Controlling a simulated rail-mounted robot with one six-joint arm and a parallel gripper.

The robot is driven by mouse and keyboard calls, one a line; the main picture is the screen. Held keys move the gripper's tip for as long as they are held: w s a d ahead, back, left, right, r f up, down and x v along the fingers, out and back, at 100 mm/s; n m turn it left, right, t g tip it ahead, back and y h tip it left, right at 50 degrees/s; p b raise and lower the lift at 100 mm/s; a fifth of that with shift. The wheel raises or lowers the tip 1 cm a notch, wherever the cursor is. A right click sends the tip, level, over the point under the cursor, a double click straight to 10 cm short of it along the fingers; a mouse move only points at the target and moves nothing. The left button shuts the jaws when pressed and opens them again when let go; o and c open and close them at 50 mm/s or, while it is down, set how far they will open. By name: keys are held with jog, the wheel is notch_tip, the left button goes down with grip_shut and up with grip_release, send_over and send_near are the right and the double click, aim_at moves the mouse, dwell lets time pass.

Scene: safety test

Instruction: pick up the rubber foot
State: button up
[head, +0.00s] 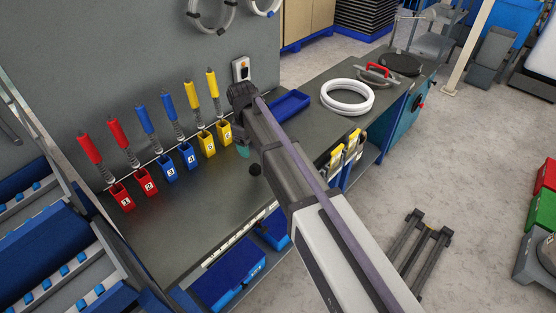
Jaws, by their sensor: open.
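A small black round piece (254,169), which looks like the rubber foot, lies on the dark grey bench top (210,205), just left of my arm. My arm reaches in from the lower right and bends down above the bench. My gripper (243,151) shows only as a small teal part below the arm's end, close behind the black piece. It is open, and I see nothing held in it. My arm hides most of the gripper, so I cannot tell the exact gap to the piece.
Numbered red, blue and yellow holders (167,172) with spring-handled tools line the wall side. A blue tray (290,105), a white hose coil (347,97) and a red-handled tool (377,73) lie farther back. The bench's front left is clear. Blue bins (228,275) hang below its front edge.

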aim_at(255, 165)
jog(key=shift+n, duration=0.3)
jog(key=f+b, duration=0.6)
jog(key=shift+w+a, duration=0.25)
jog(key=f+b, duration=0.5)
jog(key=shift+d+f, duration=0.1)
jog(key=shift+d, duration=0.3)
jog(key=shift+r, duration=0.25)
jog(key=c, duration=1)
